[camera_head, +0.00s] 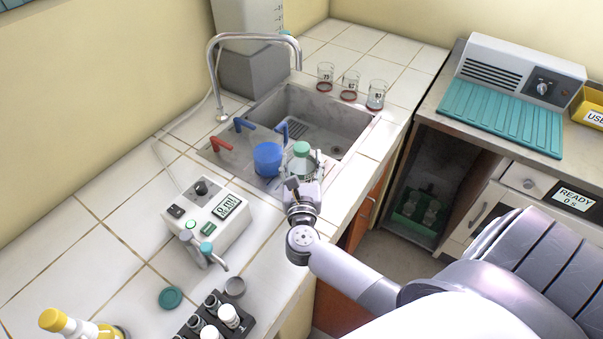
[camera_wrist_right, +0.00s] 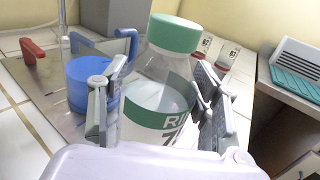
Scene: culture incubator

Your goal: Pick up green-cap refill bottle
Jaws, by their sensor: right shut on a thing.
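The green-cap refill bottle is clear, with a green cap (camera_head: 301,149) and a green label band. In the head view it stands out just past my right gripper (camera_head: 303,172), at the near edge of the sink. In the right wrist view the bottle (camera_wrist_right: 152,97) is upright between the two fingers of my right gripper (camera_wrist_right: 160,112). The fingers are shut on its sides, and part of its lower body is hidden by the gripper. Whether its base touches the surface cannot be seen. My left gripper is not in view.
A blue container (camera_head: 267,159) stands close left of the bottle, near red and blue handles. The sink (camera_head: 325,118) and tap (camera_head: 213,75) are behind. Several marked beakers (camera_head: 350,84) stand beyond the sink. A pump-like device (camera_head: 208,217) and a dark vial rack (camera_head: 215,318) are at left.

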